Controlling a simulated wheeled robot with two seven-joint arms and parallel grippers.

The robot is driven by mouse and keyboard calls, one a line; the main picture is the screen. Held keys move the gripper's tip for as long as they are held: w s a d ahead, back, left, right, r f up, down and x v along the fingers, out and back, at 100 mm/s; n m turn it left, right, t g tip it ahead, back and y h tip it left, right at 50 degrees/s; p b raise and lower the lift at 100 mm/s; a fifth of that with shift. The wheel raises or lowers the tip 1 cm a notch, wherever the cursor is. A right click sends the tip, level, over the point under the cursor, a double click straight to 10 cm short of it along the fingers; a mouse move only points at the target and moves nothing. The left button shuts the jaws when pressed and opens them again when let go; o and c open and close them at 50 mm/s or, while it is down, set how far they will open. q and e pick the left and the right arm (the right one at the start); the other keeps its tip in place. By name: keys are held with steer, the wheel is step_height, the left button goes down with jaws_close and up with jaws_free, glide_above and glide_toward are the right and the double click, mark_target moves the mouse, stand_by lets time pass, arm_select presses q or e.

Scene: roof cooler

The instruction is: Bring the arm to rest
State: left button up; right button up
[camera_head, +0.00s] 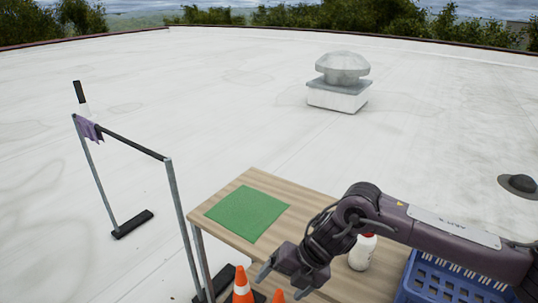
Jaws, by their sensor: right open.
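My right arm comes in from the right, over the near right part of the wooden table (222,197). My right gripper (281,281) is open, its fingers pointing down and left near the table's front edge. Nothing shows between the fingers. My left gripper is not in view.
A white bottle with a red cap (361,254) stands on the table behind my right forearm, partly hidden. A blue crate (425,288) is at the lower right, partly under my arm. A green mat (248,212) lies bare on the table.

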steer(key=w+a+f+m+t+y, duration=0.35)
steer(key=w+a+f+m, duration=0.25)
steer(key=w+f+m, duration=0.3)
steer(key=s+d+f+m+t+h, duration=0.1)
steer(key=s+d+f+m, duration=0.35)
steer(key=f, duration=0.65)
steer(key=s+d+f+m+t+h, duration=0.1)
steer(key=d+f+m+t+h, duration=0.1)
steer(key=d+f+m, duration=0.55)
steer(key=s+d+f+m+g+h, duration=0.1)
steer(key=s+d+f+m, duration=0.1)
steer(key=s+f, duration=0.3)
steer(key=s+d+f+m+h, duration=0.1)
steer(key=s+f+m, duration=0.15)
steer(key=f, duration=0.55)
steer(key=s+d+f+m+g+h, duration=0.1)
steer(key=s+d+f+m, duration=0.1)
steer(key=s, duration=0.9)
steer(key=s+d+f+m+g+h, duration=0.2)
steer(key=s+d+f, duration=0.3)
steer(key=s, duration=0.7)
steer(key=s+d+f+m+g+h, duration=0.1)
steer(key=s+d+f, duration=0.3)
steer(key=s, duration=0.7)
step_height(320, 180, down, 3)
steer(key=shift+s+r+m+g, duration=0.15)
steer(key=shift+s+m+g, duration=0.1)
steer(key=shift+m+g, duration=0.45)
